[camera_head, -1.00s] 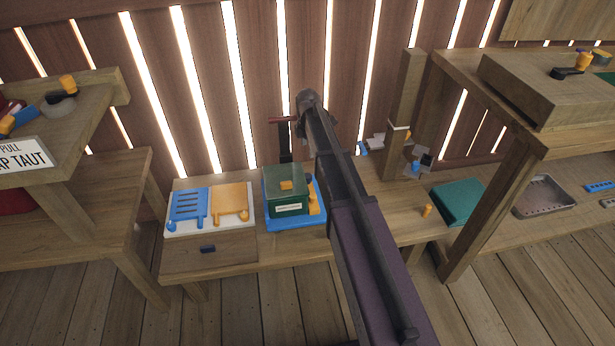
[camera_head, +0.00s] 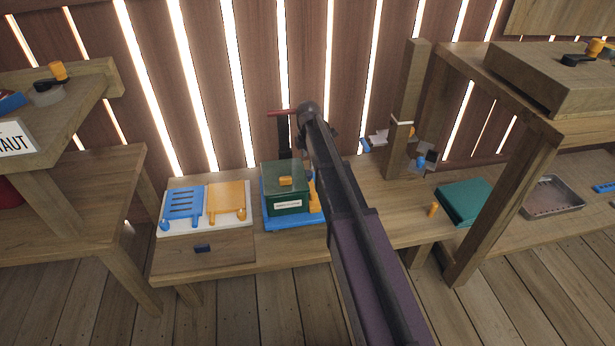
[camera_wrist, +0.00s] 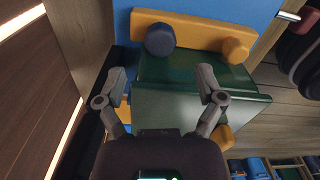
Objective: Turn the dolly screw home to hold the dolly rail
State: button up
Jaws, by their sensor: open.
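The dolly is the blue base (camera_head: 290,222) under a green bin (camera_head: 288,206) on the middle bench. An orange rail (camera_wrist: 195,30) lies along one edge of the blue base (camera_wrist: 215,10) in the wrist view. A dark blue round knob (camera_wrist: 160,40) stands at the rail's left part and an orange knob (camera_wrist: 236,50) at its right part. I cannot tell which knob is the dolly screw, or how deep either sits. My gripper (camera_wrist: 161,78) is open and empty, its fingertips apart over the green bin, short of the rail. In the head view my arm hides it.
A wooden post (camera_head: 405,110) and a teal box (camera_head: 466,202) stand to the right. A red-handled dark upright (camera_head: 283,135) stands behind the bin.

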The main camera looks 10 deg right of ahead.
aim_at(308, 172)
jog(key=shift+f+b, duration=2.5)
jog(key=shift+f, duration=0.3)
jog(key=shift+c, duration=0.2)
jog(key=c, duration=1.1)
